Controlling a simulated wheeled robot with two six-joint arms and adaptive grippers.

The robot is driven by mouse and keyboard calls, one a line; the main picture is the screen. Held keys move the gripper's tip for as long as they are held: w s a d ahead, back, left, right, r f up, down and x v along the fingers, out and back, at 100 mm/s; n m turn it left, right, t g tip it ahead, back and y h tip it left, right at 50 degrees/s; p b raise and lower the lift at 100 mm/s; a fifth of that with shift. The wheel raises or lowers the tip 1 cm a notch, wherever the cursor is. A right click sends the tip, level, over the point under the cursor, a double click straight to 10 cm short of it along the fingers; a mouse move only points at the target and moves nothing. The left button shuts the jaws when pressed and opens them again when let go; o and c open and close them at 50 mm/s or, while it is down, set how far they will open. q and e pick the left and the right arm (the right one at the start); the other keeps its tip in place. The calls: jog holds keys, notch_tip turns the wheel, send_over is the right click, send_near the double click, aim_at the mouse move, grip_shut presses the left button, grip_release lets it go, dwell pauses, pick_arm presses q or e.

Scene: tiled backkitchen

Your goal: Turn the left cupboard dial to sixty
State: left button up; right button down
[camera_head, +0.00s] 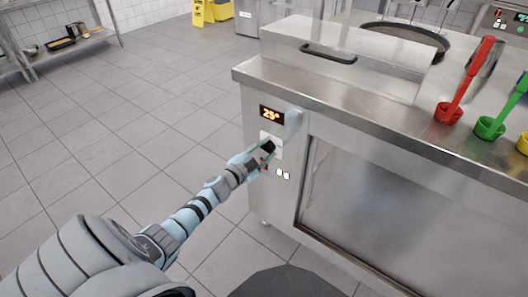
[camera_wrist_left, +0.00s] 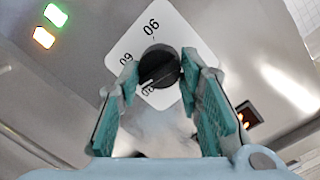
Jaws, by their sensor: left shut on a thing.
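The left cupboard dial (camera_head: 268,147) is a black knob on a white plate on the steel cupboard's front panel. In the left wrist view the dial (camera_wrist_left: 160,66) sits on its diamond-shaped plate (camera_wrist_left: 180,32). The numbers look upside down there; the dial's white mark points near what reads as 30, with 60 and 90 further round. My left gripper (camera_head: 264,155) reaches the dial from the front. Its teal-padded fingers (camera_wrist_left: 160,84) are shut on the dial, one on each side. The orange display (camera_head: 271,114) above reads about 29°. My right gripper is not in view.
Lit buttons (camera_head: 283,174) are below the dial. The floor at left is clear.

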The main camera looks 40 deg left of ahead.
pick_arm(q)
jog(key=shift+d+f+m+y+b, duration=0.1)
jog(key=shift+m+y+b, duration=0.15)
jog(key=shift+m+b, duration=1.15)
jog(key=shift+f+m+y+b, duration=0.1)
jog(key=shift+m+y+b, duration=0.35)
jog(key=shift+m, duration=1.65)
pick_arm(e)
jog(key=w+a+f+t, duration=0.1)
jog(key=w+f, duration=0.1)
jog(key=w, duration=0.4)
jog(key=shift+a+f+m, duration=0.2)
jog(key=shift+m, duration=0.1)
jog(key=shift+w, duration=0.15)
pick_arm(q)
jog(key=o, duration=1.2)
jog(key=shift+c, duration=0.2)
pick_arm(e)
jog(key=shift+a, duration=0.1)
